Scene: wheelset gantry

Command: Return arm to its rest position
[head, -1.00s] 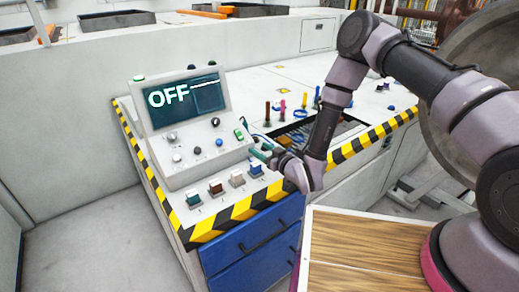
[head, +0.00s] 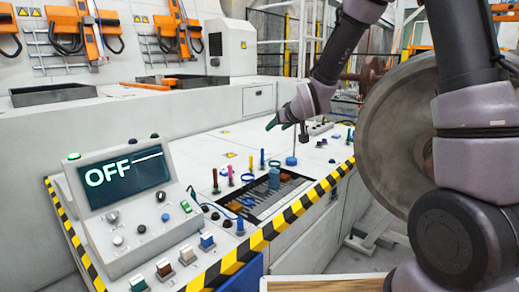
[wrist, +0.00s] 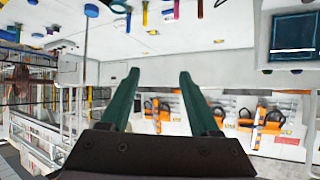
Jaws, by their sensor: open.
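My gripper (head: 283,124) is up above the back of the console, to the right of the screen, in the head view. In the wrist view its two green fingers (wrist: 158,100) stand apart with nothing between them. My arm comes down from the upper right of the head view and bends at the wrist. The gripper touches nothing that I can see. The control panel (head: 128,215) with its screen reading OFF (head: 121,183) stands at the left of the head view.
A console top with colored upright handles (head: 230,175) and a dark recessed tray (head: 262,196) lies below my gripper. A large grey wheel disc (head: 395,135) stands close to my arm on the right. Orange machines (head: 75,30) hang on the back wall.

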